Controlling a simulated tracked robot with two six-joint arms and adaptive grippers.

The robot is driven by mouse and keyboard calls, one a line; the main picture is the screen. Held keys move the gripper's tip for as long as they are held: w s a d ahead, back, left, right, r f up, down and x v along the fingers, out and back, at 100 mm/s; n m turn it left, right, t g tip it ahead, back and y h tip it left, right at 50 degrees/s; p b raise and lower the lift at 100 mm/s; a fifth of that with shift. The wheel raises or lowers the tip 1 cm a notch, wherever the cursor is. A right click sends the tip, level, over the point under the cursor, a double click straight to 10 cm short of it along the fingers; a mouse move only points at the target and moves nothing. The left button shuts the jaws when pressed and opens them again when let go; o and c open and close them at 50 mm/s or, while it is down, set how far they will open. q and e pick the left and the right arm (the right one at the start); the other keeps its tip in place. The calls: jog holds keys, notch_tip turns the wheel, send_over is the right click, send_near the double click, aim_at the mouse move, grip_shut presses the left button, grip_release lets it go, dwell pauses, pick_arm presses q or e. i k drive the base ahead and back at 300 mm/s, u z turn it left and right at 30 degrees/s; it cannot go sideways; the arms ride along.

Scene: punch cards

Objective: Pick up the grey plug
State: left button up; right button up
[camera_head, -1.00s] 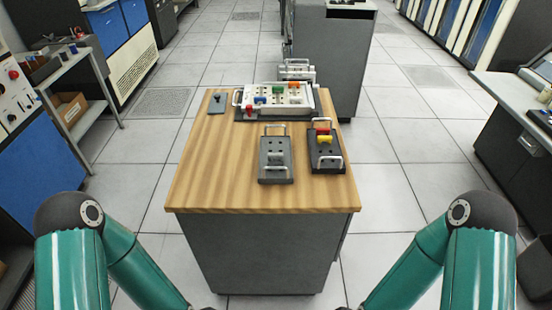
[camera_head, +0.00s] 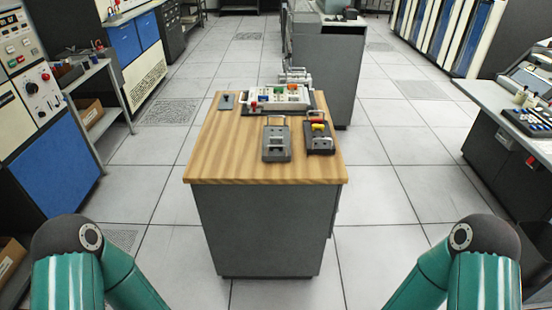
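No plug that I can surely call grey stands out at this size. A small grey plate (camera_head: 227,102) with a dark upright peg lies at the back left of the wooden table top (camera_head: 220,160). A grey board (camera_head: 277,154) with holes and a handle lies in the middle; small grey parts on it are too small to tell apart. A dark board (camera_head: 319,149) beside it on the right bears red and yellow plugs (camera_head: 318,126). A white panel (camera_head: 290,91) with red, blue, green and orange plugs stands behind. Both my grippers are out of view; only my teal arm links show.
The table stands ahead of me, with clear tiled floor in front and on both sides. A grey shelf (camera_head: 115,85) and blue cabinets (camera_head: 45,175) stand at the left. A console desk (camera_head: 490,100) stands at the right, and a grey cabinet (camera_head: 335,65) behind the table.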

aim_at(271, 139)
jog(key=z, duration=0.05)
jog(key=k, duration=0.45)
jog(key=u, duration=0.7)
jog(key=i, duration=1.55)
jog(key=z, duration=0.2)
